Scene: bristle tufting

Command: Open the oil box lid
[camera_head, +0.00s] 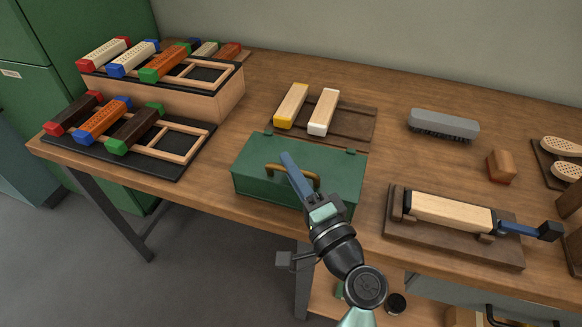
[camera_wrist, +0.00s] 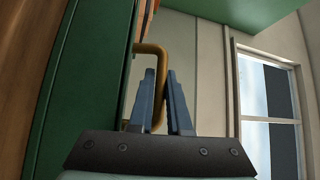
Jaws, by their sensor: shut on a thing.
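The oil box is a green box (camera_head: 250,170) with a brass handle (camera_head: 277,171) on its lid, near the front edge of the workbench. Its lid looks closed, with two hinges along the back edge. My gripper (camera_head: 290,165) is over the box, its blue fingers at the handle. In the wrist view, the two fingers of my gripper (camera_wrist: 165,85) are shut on the brass handle (camera_wrist: 160,62), which passes between them. The green lid (camera_wrist: 75,70) fills the left side of that view. My gripper hides part of the handle and lid in the head view.
Two blocks, one yellow-ended (camera_head: 292,106) and one white-ended (camera_head: 323,112), lie on a dark tray just behind the box. A clamp fixture with a wooden block (camera_head: 450,212) stands to the right. Racks of coloured-end blocks (camera_head: 135,140) stand left. A grey brush (camera_head: 443,124) lies further back.

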